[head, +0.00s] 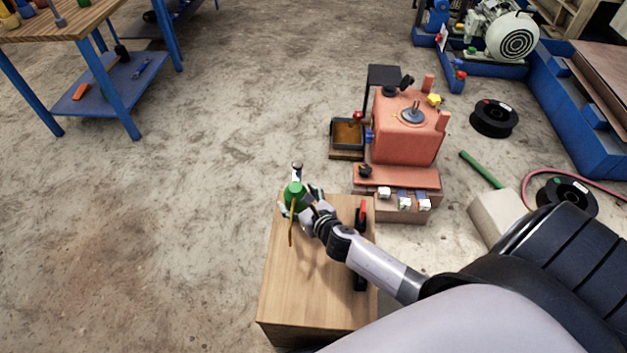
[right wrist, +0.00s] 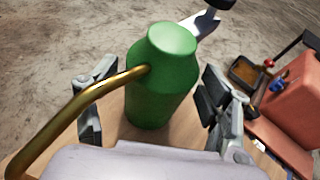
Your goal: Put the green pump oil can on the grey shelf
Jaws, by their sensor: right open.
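The green pump oil can (head: 294,190) stands upright on a small wooden-topped stand, near its far left corner. In the right wrist view the green can (right wrist: 162,85) shows a thin brass spout (right wrist: 95,98) curving down to the left. A pale metal piece with a dark end shows behind its top. My right gripper (head: 303,199) is open, with its fingers on either side of the can; in the wrist view gaps show between can and fingers. My left gripper is not in view. I cannot make out a grey shelf.
The wooden stand (head: 305,275) carries a dark tool with a red end on its right side. A red machine (head: 405,140) stands just beyond it. A blue-legged workbench (head: 60,25) is at the upper left. Cable reels lie at right. The left floor is clear.

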